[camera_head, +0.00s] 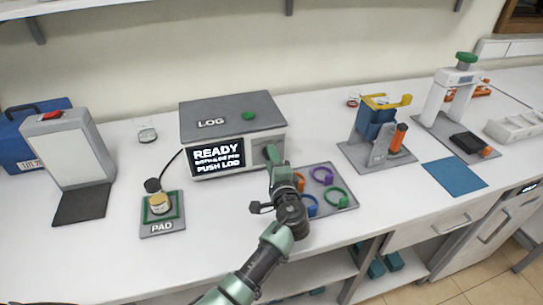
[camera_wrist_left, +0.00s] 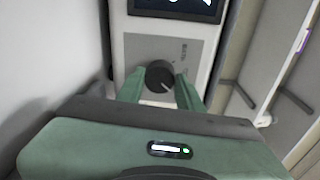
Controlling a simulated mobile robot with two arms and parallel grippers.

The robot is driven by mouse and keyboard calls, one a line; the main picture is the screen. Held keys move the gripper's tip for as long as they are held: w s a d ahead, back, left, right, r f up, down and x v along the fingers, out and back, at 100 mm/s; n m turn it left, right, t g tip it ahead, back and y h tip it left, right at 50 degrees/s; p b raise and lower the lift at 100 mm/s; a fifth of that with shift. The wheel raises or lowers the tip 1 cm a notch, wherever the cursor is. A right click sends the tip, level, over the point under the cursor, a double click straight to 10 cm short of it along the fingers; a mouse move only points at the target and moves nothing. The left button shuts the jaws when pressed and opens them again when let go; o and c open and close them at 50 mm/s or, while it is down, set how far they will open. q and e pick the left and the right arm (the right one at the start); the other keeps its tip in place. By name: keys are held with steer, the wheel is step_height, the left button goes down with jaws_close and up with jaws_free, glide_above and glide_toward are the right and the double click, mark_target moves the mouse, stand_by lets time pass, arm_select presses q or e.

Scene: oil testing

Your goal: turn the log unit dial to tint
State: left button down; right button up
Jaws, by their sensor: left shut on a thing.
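The log unit (camera_head: 218,128) is a grey and white box with a dark screen reading READY and PUSH LOD, and a green button on top. Its round black dial (camera_wrist_left: 160,75) shows in the left wrist view, on a grey panel with small lettering that I cannot read. My left gripper (camera_wrist_left: 160,90) has its two green fingers on either side of the dial, shut on it. In the head view this gripper (camera_head: 272,152) is at the right end of the unit's front and hides the dial. My right gripper is not in view.
A pad (camera_head: 163,227) with a small jar stands front left of the unit, joined by a cable. A grey tray (camera_head: 345,205) with coloured rings lies right of my left arm. A blue mat (camera_head: 455,177) lies farther right.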

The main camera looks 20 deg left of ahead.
arm_select(q)
steer(key=shift+m+p, duration=0.5)
steer(key=shift+m, duration=0.5)
steer(key=shift+f, duration=0.1)
steer(key=c, duration=0.9)
jaws_free()
steer(key=b+v, duration=0.1)
steer(key=v, duration=0.5)
steer(key=shift+s+d, duration=0.3)
steer(key=shift+s+d+b, duration=0.25)
steer(key=shift+s+b, duration=0.05)
steer(key=shift+s, duration=0.2)
